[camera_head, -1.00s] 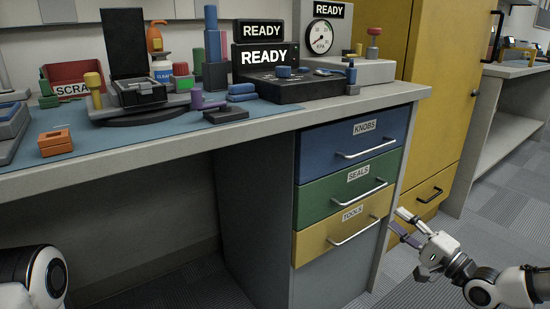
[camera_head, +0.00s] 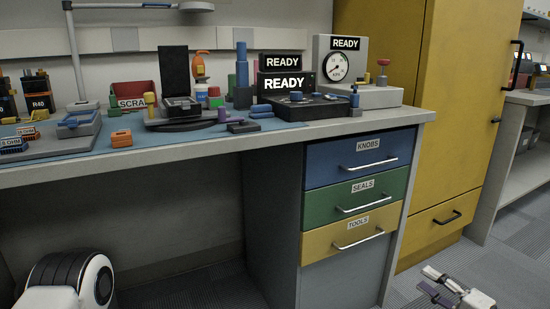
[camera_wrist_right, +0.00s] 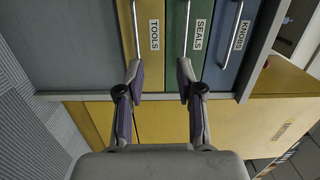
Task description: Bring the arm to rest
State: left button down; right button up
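My right gripper (camera_head: 432,282) is low at the right of the head view, in front of the desk's drawer unit and apart from it. In the right wrist view the right gripper (camera_wrist_right: 157,85) has its two fingers spread with nothing between them. The yellow TOOLS drawer (camera_wrist_right: 150,100), the green SEALS drawer (camera_wrist_right: 198,45) and the blue KNOBS drawer (camera_wrist_right: 235,50) lie beyond the fingertips. All three drawers look closed. A white part of my left arm shows at the lower left of the head view; the left gripper is not seen.
The workbench (camera_head: 180,158) carries a red SCRAP bin (camera_head: 130,101), a READY tester (camera_head: 285,85), a gauge unit (camera_head: 338,66) and a lamp (camera_head: 77,60). A yellow cabinet (camera_head: 440,120) stands to the right. The floor (camera_head: 510,270) at the right is open.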

jog(key=s+a+f+n+g+h+p, duration=0.1)
jog(key=s+a+f+n+g+p, duration=0.15)
jog(key=s+a+f+g, duration=0.4)
jog(key=s+a+f+n+g+h+p, duration=0.1)
jog(key=s+a+f+g+p, duration=0.25)
jog(key=s+a+f, duration=0.6)
jog(key=s+d+f+n+g+h, duration=0.1)
jog(key=s+f+n+g+h, duration=0.25)
jog(key=s, duration=0.35)
jog(key=s+d+f+n+g+h, duration=0.2)
jog(key=s+f+n+g+h, duration=0.15)
jog(key=s, duration=0.45)
notch_tip(320, 180, up, 38)
jog(key=n+t+p, duration=0.1)
jog(key=p, duration=3.7)
jog(key=shift+w+a+r+p, duration=0.15)
jog(key=shift+w+a+p, duration=0.1)
jog(key=shift+w+p, duration=0.1)
